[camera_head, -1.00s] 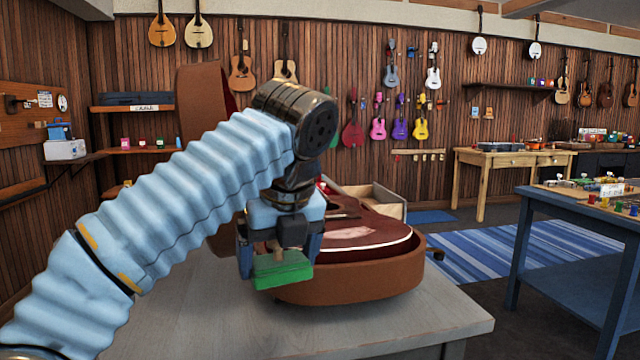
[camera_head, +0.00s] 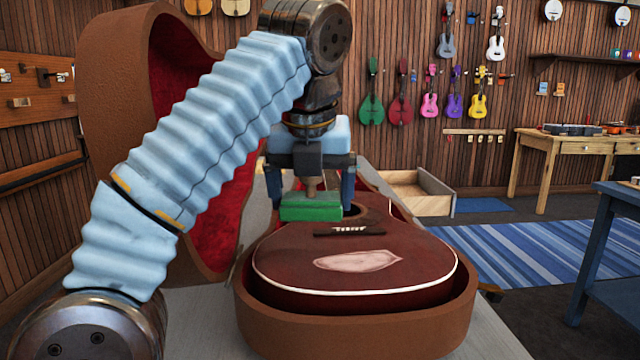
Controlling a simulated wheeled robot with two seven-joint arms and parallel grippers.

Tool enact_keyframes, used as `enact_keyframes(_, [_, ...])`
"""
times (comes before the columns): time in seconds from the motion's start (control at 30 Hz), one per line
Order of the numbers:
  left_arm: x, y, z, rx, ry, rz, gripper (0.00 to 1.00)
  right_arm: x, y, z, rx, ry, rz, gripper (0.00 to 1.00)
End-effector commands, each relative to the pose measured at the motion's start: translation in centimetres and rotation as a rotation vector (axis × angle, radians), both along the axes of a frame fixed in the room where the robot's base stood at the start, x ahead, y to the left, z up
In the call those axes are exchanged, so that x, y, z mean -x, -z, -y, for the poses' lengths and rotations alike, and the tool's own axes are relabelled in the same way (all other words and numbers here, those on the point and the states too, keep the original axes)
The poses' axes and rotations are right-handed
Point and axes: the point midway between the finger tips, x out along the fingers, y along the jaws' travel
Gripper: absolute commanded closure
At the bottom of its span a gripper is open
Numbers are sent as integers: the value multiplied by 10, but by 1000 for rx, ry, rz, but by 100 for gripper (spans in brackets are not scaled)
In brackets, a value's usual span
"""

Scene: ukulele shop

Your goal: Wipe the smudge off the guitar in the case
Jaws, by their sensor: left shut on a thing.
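A dark red guitar (camera_head: 290,262) lies face up in an open brown case (camera_head: 350,334), its body toward me. A pale, whitish smudge (camera_head: 357,261) shows on its top, on the near side of the bridge (camera_head: 349,230). My left gripper (camera_head: 310,196) is shut on a green block-like wiper (camera_head: 311,208) by its brown handle. It holds the wiper over the guitar's upper body, near the soundhole, beyond and left of the smudge. I cannot tell whether the wiper touches the guitar. The neck is mostly hidden behind the gripper. My right gripper is not in view.
The case's raised lid (camera_head: 120,110), with red lining, stands at the left behind my left arm. The case rests on a grey table (camera_head: 195,320). An open wooden box (camera_head: 420,190) lies beyond it. A blue table (camera_head: 600,260) stands at the right.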

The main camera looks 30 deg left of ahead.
Motion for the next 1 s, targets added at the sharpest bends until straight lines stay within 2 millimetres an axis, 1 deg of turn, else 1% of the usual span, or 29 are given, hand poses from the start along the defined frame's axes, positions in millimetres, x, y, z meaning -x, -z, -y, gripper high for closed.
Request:
enact_keyframes(0.1, [0,7,-3,2,-4,-4,47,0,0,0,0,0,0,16])
enact_keyframes(0.27, [1,16,-2,-2,-7,-1,47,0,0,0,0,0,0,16])
enact_keyframes(0.47, [2,38,0,-3,-4,1,47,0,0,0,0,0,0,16])
enact_keyframes(0.5, [2,44,0,-2,-4,2,47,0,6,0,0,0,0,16])
enact_keyframes(0.6, [2,51,0,-2,-4,2,47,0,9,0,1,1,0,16])
enact_keyframes(0.77, [1,56,1,0,-4,3,47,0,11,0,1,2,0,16])
enact_keyframes(1.0, [1,56,1,0,-3,3,47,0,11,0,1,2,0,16])
